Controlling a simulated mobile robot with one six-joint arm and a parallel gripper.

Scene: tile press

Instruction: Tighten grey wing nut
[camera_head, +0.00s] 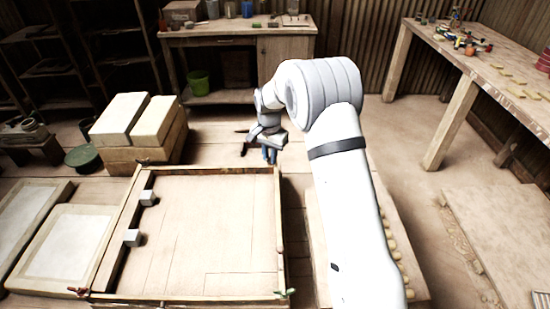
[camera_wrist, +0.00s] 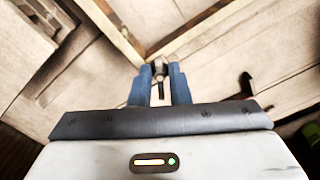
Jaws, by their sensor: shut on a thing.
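My gripper (camera_head: 270,157) is at the far right corner of the wooden frame (camera_head: 280,225) in the head view. In the wrist view its two blue fingers (camera_wrist: 159,78) are shut on a small grey piece, the grey wing nut (camera_wrist: 159,69), at the frame corner. The fingers hide most of the nut, so its wings and how far it is turned cannot be told. In the head view the nut is hidden behind the gripper. Other wing nuts sit at the other corners: a reddish one (camera_head: 78,291) near left and a green one (camera_head: 286,292) near right.
Two white blocks (camera_head: 131,216) stand inside the frame's left side. Pale slabs on a wooden crate (camera_head: 150,152) stand at the far left. A workbench (camera_head: 238,27) is behind, and a table (camera_head: 460,60) stands right.

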